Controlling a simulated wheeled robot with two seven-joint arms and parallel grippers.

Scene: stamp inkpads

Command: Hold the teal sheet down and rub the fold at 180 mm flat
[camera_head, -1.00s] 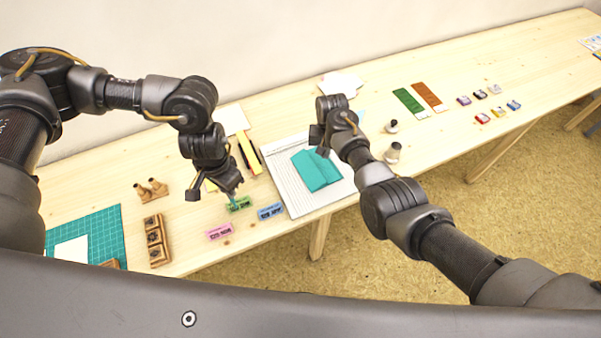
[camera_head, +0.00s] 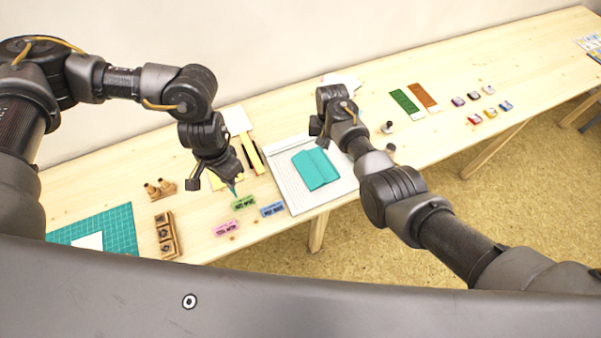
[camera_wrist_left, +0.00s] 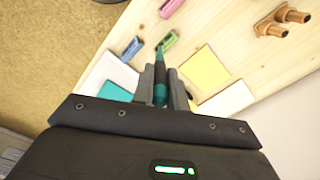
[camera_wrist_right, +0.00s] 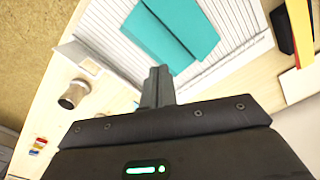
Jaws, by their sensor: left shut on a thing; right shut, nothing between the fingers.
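The teal sheet (camera_head: 322,172) lies on the white ruled board (camera_head: 287,190), with a crease line running along it. It also shows in the right wrist view (camera_wrist_right: 182,25), where one panel looks slightly raised along the crease.
Green (camera_head: 243,202), blue (camera_head: 272,209) and pink (camera_head: 227,228) blocks lie left of the board. A wooden stamp rack (camera_head: 166,236) and a green cutting mat (camera_head: 121,224) are further left. A handled stamp (camera_head: 388,127) stands right of the board.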

